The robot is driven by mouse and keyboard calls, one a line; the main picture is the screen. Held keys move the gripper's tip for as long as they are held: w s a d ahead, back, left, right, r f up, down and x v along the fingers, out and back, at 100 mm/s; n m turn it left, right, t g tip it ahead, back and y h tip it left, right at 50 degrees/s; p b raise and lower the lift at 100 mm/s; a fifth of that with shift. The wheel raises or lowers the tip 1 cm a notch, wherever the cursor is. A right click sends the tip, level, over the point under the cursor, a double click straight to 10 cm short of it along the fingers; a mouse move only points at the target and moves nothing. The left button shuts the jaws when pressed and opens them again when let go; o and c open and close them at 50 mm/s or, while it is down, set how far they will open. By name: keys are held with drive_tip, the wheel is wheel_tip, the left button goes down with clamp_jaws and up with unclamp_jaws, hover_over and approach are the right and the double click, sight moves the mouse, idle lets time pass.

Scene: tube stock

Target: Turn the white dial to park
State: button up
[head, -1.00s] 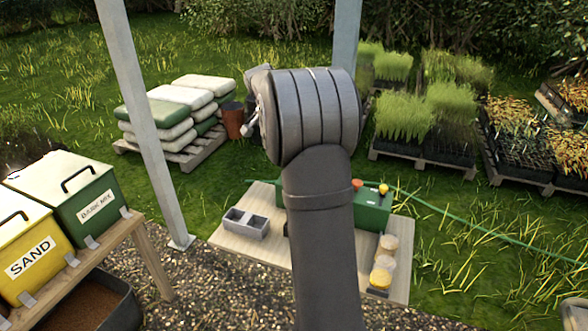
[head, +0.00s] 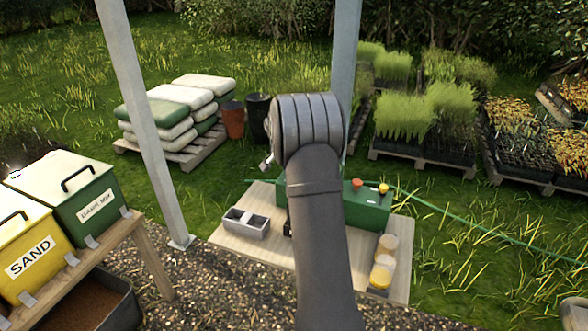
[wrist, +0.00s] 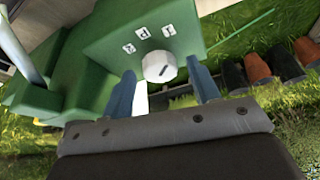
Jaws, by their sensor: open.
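The white dial (wrist: 159,67) is on a green box (wrist: 100,60) in the wrist view. A short dark mark on its face slants slightly up to the right. Three small white plates with dark symbols (wrist: 141,33) lie in an arc above it; I cannot read which is park. My gripper (wrist: 160,74) is open, its two blue fingers on either side of the dial, with gaps showing. Contact is not visible. In the head view the green box (head: 368,212) is partly behind my arm, and the dial and my gripper's fingers are hidden.
The box stands on a wooden board (head: 235,255) with a grey two-part tray (head: 247,223) and yellow-and-white jars (head: 383,272). A red button (head: 357,184) and a yellow one (head: 383,189) top the box. A metal post (head: 345,60) rises behind my arm.

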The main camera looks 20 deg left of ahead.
drive_tip(key=c, duration=1)
drive_tip(key=shift+n, duration=0.3)
drive_tip(key=n+y, duration=0.1)
drive_tip(key=n, duration=0.2)
drive_tip(key=shift+d+n+y, duration=0.15)
drive_tip(key=shift+n+y, duration=0.25)
drive_tip(key=shift+d+n+g+y, duration=0.15)
drive_tip(key=shift+n+y, duration=0.25)
drive_tip(key=shift+n, duration=0.65)
drive_tip(key=shift+a+n+g+y, duration=0.1)
drive_tip(key=shift+n+g+y, duration=0.25)
drive_tip(key=shift+n, duration=0.7)
